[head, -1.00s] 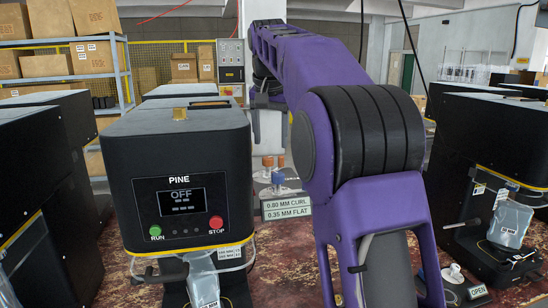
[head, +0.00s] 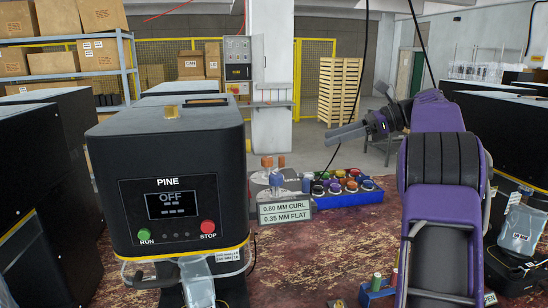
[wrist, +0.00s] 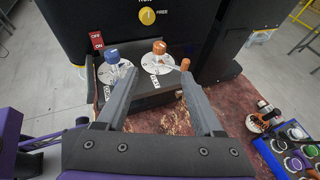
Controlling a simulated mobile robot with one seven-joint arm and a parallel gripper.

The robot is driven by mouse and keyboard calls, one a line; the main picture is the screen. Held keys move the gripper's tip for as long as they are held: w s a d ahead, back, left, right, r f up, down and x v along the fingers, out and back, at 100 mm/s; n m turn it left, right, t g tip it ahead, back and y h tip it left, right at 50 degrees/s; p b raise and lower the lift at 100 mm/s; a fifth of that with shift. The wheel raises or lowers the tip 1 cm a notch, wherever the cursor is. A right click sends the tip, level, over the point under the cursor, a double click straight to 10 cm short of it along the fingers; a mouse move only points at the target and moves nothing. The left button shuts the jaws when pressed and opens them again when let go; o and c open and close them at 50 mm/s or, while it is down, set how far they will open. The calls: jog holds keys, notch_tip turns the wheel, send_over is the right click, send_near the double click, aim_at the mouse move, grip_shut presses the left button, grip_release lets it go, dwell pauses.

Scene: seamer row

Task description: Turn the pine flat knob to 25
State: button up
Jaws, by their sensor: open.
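The PINE machine (head: 165,150) stands at left in the head view, its screen reading OFF. Beside it, a unit carries an orange knob (wrist: 159,48) on a pale marked disc, with a FLAT label (wrist: 153,83) in front. A blue knob (wrist: 113,58) on its own disc stands to its left. The knobs show small behind the sign in the head view (head: 267,162); scale marks are too small to read. My gripper (wrist: 161,78) is open and empty. In the wrist view its fingers point toward the knobs, apart from them. In the head view my gripper (head: 338,137) is at the right.
A sign (head: 284,212) reads 0.80 MM CURL, 0.35 MM FLAT. A blue tray (head: 350,199) of colored round pieces stands right of the unit. A small orange post (wrist: 186,64) is beside the flat disc. The red-brown bench (head: 300,250) is bare in the middle.

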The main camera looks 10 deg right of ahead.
aim_at(270, 158)
jog(key=x, duration=1.7)
jog(key=shift+a+f, duration=0.1)
jog(key=shift+f, duration=0.1)
jog(key=shift+s, duration=0.1)
grip_shut()
